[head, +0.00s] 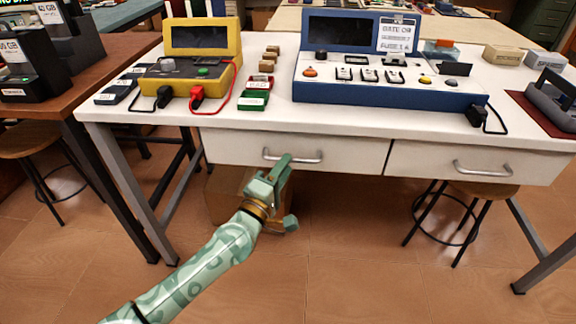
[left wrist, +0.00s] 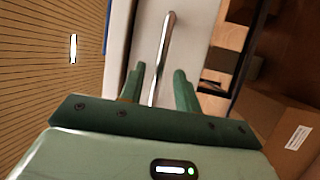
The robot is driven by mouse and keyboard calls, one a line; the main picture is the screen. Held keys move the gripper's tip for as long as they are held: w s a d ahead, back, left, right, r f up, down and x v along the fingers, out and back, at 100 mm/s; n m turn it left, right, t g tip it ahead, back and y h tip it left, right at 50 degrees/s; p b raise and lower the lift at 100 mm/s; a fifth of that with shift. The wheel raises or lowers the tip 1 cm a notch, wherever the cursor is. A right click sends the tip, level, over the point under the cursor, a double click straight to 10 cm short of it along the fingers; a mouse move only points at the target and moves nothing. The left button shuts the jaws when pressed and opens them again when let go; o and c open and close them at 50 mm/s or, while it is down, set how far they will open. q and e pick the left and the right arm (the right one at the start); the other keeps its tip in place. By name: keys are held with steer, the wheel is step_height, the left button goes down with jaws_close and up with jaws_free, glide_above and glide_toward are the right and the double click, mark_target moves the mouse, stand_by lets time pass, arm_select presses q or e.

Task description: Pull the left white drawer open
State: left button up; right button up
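The left white drawer (head: 235,146) is shut under the front of the white table. Its silver bar handle (head: 293,156) runs level across its face. My left gripper (head: 282,166) is at this handle, near its middle, and hides part of it. In the left wrist view the two green fingers of my left gripper (left wrist: 160,72) are apart. The handle (left wrist: 164,45) shows in the gap between them, and I cannot tell whether either finger touches it. The drawer front (left wrist: 190,35) lies beyond. My right gripper is in neither view.
The right white drawer (head: 440,164) is shut beside the left one. A blue console (head: 385,88), a yellow meter (head: 190,82) and small green and red trays (head: 254,99) stand on the tabletop. A brown box (head: 228,195) and stools (head: 470,205) are below.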

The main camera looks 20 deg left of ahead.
arm_select(q)
steer(key=shift+x, duration=1)
steer(key=shift+s, duration=0.1)
jaws_close()
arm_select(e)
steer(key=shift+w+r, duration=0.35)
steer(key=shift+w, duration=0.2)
